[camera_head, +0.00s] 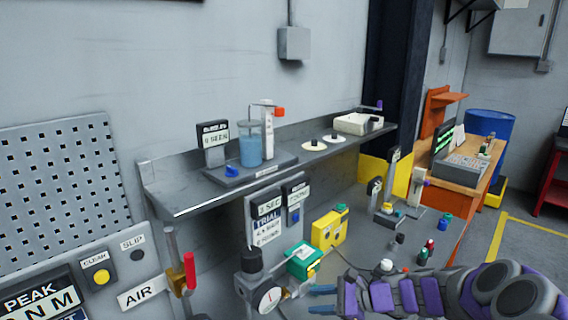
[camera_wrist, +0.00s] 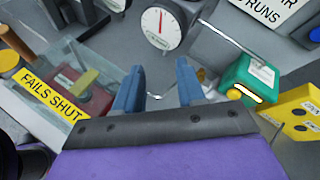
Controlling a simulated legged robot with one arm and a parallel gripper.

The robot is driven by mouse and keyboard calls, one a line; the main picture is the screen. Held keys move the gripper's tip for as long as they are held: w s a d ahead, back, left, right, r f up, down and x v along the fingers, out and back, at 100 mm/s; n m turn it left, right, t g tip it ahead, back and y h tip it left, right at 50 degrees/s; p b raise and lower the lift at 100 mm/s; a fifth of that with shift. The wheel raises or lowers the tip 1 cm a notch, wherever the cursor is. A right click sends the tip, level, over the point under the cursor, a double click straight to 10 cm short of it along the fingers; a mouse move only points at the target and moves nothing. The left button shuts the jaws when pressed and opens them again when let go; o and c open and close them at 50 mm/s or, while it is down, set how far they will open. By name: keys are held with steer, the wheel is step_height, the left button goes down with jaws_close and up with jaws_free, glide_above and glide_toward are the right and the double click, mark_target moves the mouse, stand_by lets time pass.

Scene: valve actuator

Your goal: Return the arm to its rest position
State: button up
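My arm, purple and dark grey, reaches in from the lower right of the head view. My gripper (camera_head: 320,299) has two blue fingers and points left, close to the gauge and green box. In the wrist view my gripper (camera_wrist: 160,84) has its fingers apart, with nothing between them. A white round gauge (camera_head: 267,298) with a black knob above it stands left of the fingers; it is also ahead of them in the wrist view (camera_wrist: 160,28). The green box (camera_head: 304,260) is just above the gripper in the head view and right of it in the wrist view (camera_wrist: 246,80).
A yellow box (camera_head: 329,229) stands behind the green one. A metal shelf (camera_head: 219,195) with a blue liquid container (camera_head: 250,150) runs above. A red-handled lever (camera_head: 190,271) is at left. In the wrist view, a "FAILS SHUT" label (camera_wrist: 53,95) lies left of the fingers.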

steer(key=s+a+r+n+g+h, duration=0.25)
steer(key=s+n, duration=0.25)
steer(key=s, duration=0.4)
steer(key=s+a+r+n+g+h, duration=0.1)
steer(key=s+a+r+n+g, duration=0.25)
steer(key=s+n, duration=0.4)
steer(key=s+d+n+h, duration=0.2)
steer(key=s+d+h, duration=0.2)
steer(key=s, duration=0.6)
steer(key=s+d+f+n+h, duration=0.1)
steer(key=s+d+h, duration=0.3)
steer(key=s, duration=0.7)
steer(key=d+n, duration=0.1)
steer(key=d, duration=0.1)
steer(key=shift+d+f+n, duration=0.2)
steer(key=shift+d+n, duration=0.15)
steer(key=shift+w+a+h, duration=0.1)
steer(key=shift+h, duration=0.15)
stand_by(2.0)
